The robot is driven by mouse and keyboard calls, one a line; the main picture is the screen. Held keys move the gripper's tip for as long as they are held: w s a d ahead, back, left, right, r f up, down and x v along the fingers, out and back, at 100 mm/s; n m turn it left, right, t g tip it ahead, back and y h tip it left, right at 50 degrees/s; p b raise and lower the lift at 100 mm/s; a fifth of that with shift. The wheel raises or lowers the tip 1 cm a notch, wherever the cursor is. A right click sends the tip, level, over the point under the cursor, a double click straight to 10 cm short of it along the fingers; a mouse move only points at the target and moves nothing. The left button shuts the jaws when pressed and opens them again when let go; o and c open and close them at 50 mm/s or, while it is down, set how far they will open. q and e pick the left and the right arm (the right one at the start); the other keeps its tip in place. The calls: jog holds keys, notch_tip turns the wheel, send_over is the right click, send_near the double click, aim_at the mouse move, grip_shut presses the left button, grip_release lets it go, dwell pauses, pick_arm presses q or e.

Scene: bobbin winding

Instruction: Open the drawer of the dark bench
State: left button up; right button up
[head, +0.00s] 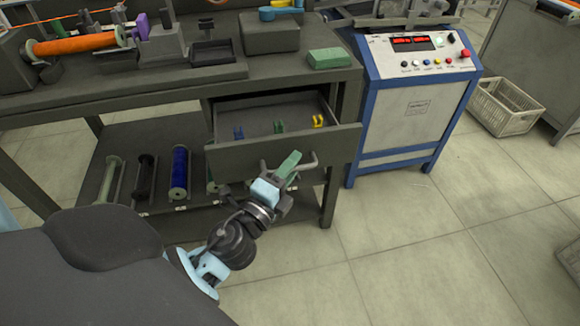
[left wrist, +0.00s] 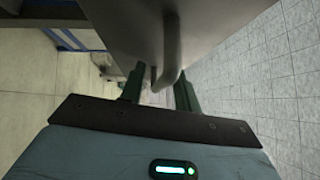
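The dark bench (head: 160,97) has a drawer (head: 335,146) under its right end, and the drawer stands pulled out. A blue, a green and a yellow small piece (head: 318,121) lie inside it. A grey bar handle (head: 305,163) is on its front, and it also shows in the left wrist view (left wrist: 172,50). My left gripper (head: 289,166) is at the handle. In the left wrist view its two green fingers (left wrist: 158,92) are apart, with the handle's curved end between or just beyond them and gaps visible. My right gripper is not in view.
A blue-framed control cabinet (head: 405,125) stands close right of the drawer. Spools (head: 180,172) sit on the bench's lower shelf. A green box (head: 329,58) and an orange spool (head: 75,43) are on the bench top. The tiled floor in front is clear.

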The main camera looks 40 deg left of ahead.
pick_arm(q)
jog(key=s+f+b, duration=0.1)
jog(key=s+b, duration=0.1)
jog(key=s, duration=0.5)
jog(key=shift+s+d, duration=0.3)
jog(key=shift+s, duration=0.05)
dwell(0.5)
